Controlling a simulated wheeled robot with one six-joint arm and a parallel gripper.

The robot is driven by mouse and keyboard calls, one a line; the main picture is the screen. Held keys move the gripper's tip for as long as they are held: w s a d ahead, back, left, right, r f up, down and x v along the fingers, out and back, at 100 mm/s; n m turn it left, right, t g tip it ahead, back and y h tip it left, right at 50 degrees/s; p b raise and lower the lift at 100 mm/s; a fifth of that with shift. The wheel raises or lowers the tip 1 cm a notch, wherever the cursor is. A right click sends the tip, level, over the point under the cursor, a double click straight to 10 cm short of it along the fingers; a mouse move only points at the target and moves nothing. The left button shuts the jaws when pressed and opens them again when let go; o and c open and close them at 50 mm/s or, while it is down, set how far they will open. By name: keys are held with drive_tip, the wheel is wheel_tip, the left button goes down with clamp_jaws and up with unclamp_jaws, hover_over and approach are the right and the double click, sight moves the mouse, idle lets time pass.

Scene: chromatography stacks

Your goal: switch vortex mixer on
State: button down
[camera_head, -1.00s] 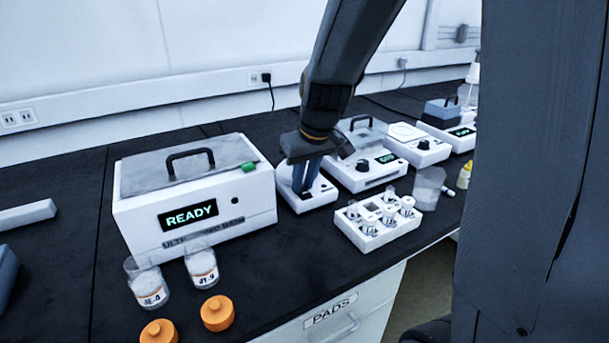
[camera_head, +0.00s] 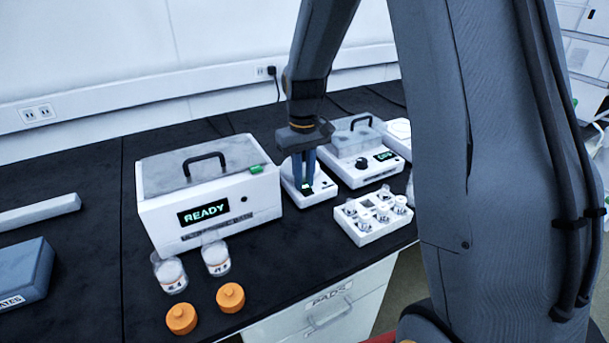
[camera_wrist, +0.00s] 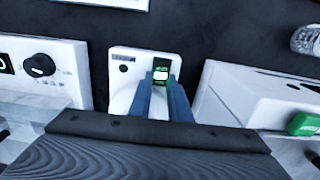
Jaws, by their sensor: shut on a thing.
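The vortex mixer (camera_head: 325,188) is the small white unit between the READY bath and the unit with a knob. In the wrist view its white top (camera_wrist: 122,72) shows with a small label. A green switch with a pale lit face (camera_wrist: 161,73) is on it. My gripper (camera_head: 305,188) points down onto the mixer. In the wrist view my gripper's blue fingers (camera_wrist: 161,84) are on either side of the switch, closed on it. The fingers hide part of the mixer's round top.
The ultrasonic bath (camera_head: 210,190) stands close left of the mixer, and the knobbed unit (camera_head: 355,155) close right. A white vial rack (camera_head: 372,222) is in front on the right. Two jars (camera_head: 170,275) and orange caps (camera_head: 230,297) are at the front edge.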

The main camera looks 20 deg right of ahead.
drive_tip(key=c, duration=1.6)
unclamp_jaws()
drive_tip(key=shift+c, duration=0.2)
drive_tip(key=shift+r, duration=0.1)
wheel_tip(320, 180, up, 8)
drive_tip(key=shift+w, duration=0.1)
drive_tip(key=s+f+m, duration=0.1)
drive_tip(key=s+f, duration=0.1)
drive_tip(key=s, duration=0.9)
drive_tip(key=s+f+m+p, duration=0.1)
drive_tip(key=s, duration=1)
drive_tip(key=shift+s+f, duration=0.35)
drive_tip(key=shift+s, duration=0.05)
